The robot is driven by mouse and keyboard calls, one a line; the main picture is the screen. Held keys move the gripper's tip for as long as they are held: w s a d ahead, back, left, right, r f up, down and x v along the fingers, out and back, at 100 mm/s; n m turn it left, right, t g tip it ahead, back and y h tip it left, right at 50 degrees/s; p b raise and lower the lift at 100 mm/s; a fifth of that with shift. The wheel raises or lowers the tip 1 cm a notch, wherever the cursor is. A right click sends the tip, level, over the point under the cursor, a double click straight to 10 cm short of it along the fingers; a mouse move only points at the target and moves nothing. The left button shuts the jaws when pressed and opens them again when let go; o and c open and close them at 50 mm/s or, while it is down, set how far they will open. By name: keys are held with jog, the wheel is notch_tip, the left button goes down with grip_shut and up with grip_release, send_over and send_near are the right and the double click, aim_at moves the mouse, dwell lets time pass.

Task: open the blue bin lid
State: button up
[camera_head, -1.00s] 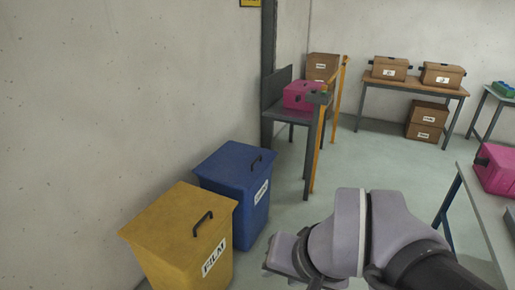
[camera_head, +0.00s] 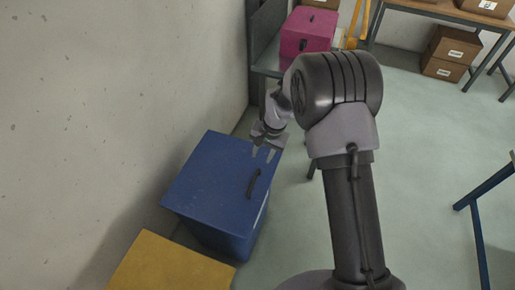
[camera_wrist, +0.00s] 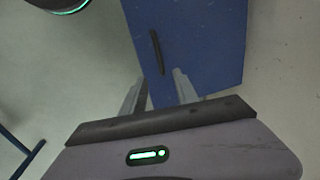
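The blue bin (camera_head: 215,187) stands by the wall with its lid shut. Its lid also shows in the wrist view (camera_wrist: 200,40). A dark bar handle (camera_head: 253,184) lies along the right part of the lid, and in the wrist view the handle (camera_wrist: 157,52) is just beyond the fingertips. My gripper (camera_head: 263,153) is above the far right part of the lid, pointing down. It also shows in the wrist view (camera_wrist: 159,77), its two fingers apart with nothing between them. The fingers look apart from the handle.
A yellow bin (camera_head: 165,265) stands nearer, in front of the blue bin. The wall (camera_head: 110,100) is close on the left. A pink box (camera_head: 308,30) sits on a grey stand behind. Open floor (camera_head: 430,130) lies to the right.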

jog(key=b, duration=0.3)
send_near(253, 181)
jog(key=f+b, duration=0.1)
jog(key=f, duration=0.1)
jog(key=a+f+b, duration=0.1)
jog(key=f, duration=0.2)
jog(key=f+b, duration=0.1)
jog(key=f, duration=0.2)
jog(key=shift+w+a, duration=0.15)
jog(key=shift+w, duration=0.05)
jog(key=shift+c, duration=0.5)
grip_shut()
